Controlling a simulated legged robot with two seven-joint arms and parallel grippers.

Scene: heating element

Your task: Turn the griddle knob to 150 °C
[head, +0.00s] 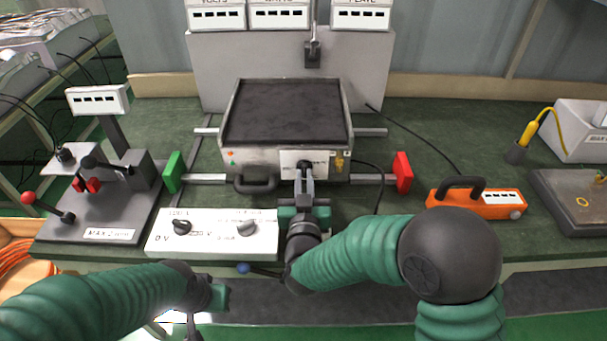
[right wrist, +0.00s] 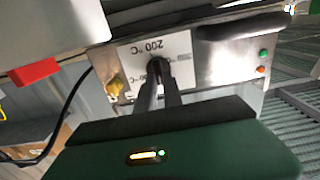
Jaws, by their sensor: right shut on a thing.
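The griddle (head: 237,150) is a steel box with a dark plate, standing mid-bench in the head view. Its white dial plate (head: 290,160) is on the front face. In the right wrist view the dial plate (right wrist: 180,47) reads "200 °C", with another marking partly covered. My right gripper (head: 305,172) is shut on the dark griddle knob (right wrist: 154,65), its two fingers on either side of it. The fingers hide much of the knob, and I cannot read its pointer. My left gripper (head: 215,295) hangs low at the bench's front edge, away from the griddle; its jaws are unclear.
A white control box (head: 212,240) with two knobs stands left of my right gripper. Green (head: 173,171) and red (head: 402,171) blocks flank the griddle. An orange device (head: 470,204) lies to the right, and a lever stand (head: 100,215) is at the left. A handle (head: 256,183) projects from the griddle's front.

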